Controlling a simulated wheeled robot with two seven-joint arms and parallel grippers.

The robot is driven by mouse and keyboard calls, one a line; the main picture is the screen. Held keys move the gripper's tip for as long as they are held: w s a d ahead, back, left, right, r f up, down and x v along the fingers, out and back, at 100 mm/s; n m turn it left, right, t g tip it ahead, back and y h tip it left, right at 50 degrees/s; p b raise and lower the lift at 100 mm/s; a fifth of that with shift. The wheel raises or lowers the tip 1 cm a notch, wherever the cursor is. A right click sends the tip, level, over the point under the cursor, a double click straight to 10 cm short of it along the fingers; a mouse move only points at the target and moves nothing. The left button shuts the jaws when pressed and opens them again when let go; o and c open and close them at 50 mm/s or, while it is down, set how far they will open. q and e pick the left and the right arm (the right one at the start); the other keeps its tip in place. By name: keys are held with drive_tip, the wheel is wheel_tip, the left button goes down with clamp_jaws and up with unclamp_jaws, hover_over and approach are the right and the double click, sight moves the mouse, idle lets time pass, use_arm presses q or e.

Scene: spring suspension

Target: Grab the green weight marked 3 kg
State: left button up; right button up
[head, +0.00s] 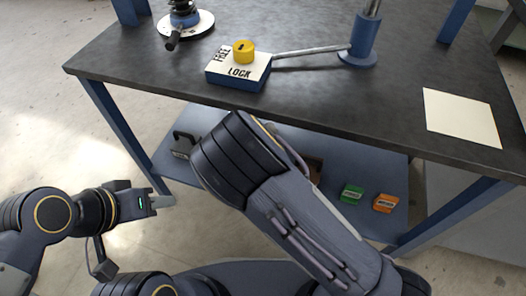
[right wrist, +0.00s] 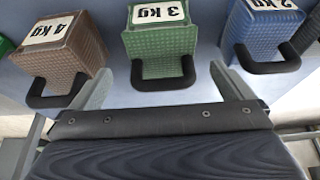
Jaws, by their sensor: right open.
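The green weight marked 3 kg (right wrist: 160,38) is in the top middle of the right wrist view, its label upside down. Its dark handle (right wrist: 163,83) faces my right gripper (right wrist: 160,75). That gripper is open, with one pale finger on each side of the handle and gaps between. In the head view my right arm seems to cover this weight. My left gripper (head: 158,201) is at the left of the head view, away from the weights; its jaw opening is unclear.
The brown 4 kg weight (right wrist: 66,45) and blue 2 kg weight (right wrist: 265,35) flank it closely. Another green weight (head: 351,194) and an orange one (head: 384,203) sit on the blue lower shelf (head: 235,125). The dark tabletop (head: 200,70) is above, holding a lock block (head: 238,72).

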drive_tip(key=shift+w+f, duration=0.2)
drive_tip(key=shift+w, duration=0.05)
drive_tip(key=b+x, duration=0.3)
drive_tip(key=x, duration=0.4)
drive_tip(key=shift+w+f, duration=0.15)
drive_tip(key=shift+f, duration=0.05)
drive_tip(key=c, duration=1.8)
drive_tip(key=shift+w+r, duration=0.25)
drive_tip(key=shift+r, duration=0.05)
drive_tip(key=shift+c, duration=0.4)
